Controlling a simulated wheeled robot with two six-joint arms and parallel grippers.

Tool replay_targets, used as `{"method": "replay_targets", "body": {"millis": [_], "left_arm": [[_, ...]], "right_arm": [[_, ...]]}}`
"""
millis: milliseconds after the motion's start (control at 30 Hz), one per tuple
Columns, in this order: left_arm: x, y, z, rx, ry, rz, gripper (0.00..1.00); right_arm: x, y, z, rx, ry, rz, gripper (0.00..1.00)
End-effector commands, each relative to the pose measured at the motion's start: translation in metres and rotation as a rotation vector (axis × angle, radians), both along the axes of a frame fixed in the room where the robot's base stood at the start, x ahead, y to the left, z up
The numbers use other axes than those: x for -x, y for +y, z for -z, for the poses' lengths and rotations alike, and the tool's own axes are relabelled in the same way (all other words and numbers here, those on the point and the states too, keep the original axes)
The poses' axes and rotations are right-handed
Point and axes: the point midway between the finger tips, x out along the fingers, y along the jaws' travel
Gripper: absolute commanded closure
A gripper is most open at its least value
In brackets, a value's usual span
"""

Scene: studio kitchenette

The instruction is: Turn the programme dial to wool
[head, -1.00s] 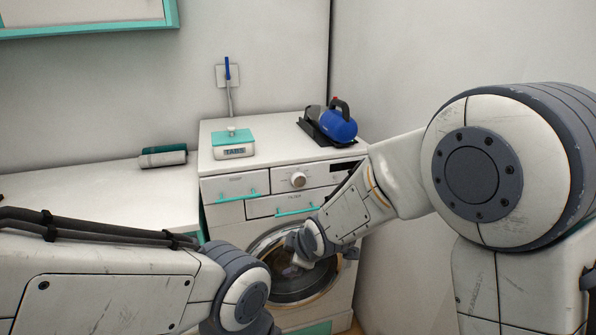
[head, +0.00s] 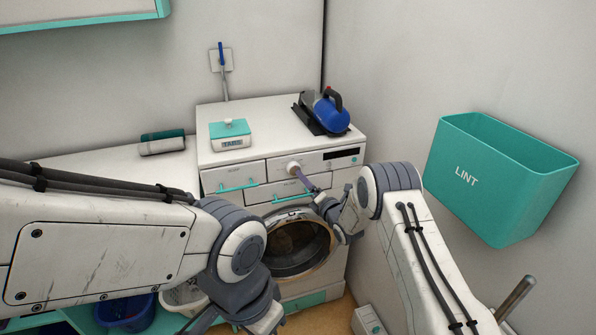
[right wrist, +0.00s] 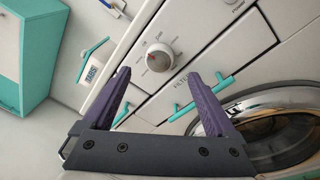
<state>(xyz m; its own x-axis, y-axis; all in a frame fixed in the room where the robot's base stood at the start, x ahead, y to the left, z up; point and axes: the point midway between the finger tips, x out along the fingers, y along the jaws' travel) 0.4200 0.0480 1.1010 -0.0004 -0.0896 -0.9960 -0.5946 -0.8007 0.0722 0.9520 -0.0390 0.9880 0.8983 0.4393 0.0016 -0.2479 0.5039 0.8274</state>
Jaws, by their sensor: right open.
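The programme dial (head: 293,167) is a pale round knob on the washing machine's (head: 225,178) front panel, right of the detergent drawer. In the right wrist view the dial (right wrist: 160,58) has a red mark on its left part; the lettering around it is too small to read. My right gripper (right wrist: 158,74) is open, with its two purple fingers spread to either side below the dial and nothing between them.
A teal-topped box (head: 230,133) and a blue iron-like appliance (head: 328,112) stand on the machine. Teal handles (head: 237,187) project beside and below the dial. The round door (head: 295,247) is below. A teal LINT bin (head: 497,180) is on the right wall.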

Motion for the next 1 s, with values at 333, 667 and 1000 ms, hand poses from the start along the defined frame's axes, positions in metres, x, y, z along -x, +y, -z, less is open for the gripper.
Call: {"method": "replay_targets", "body": {"millis": [333,667,1000], "left_arm": [[0.0,0.0,-0.011,0.0,0.0,0.0,1.0],[0.0,0.0,-0.013,0.0,0.0,0.0,1.0],[0.0,0.0,-0.013,0.0,0.0,0.0,1.0]], "right_arm": [[-0.045,0.023,0.0,-0.001,0.001,-0.001,0.08],[-0.061,0.03,0.0,-0.002,0.002,0.001,0.08],[-0.061,0.03,0.0,-0.002,0.003,0.001,0.35]]}}
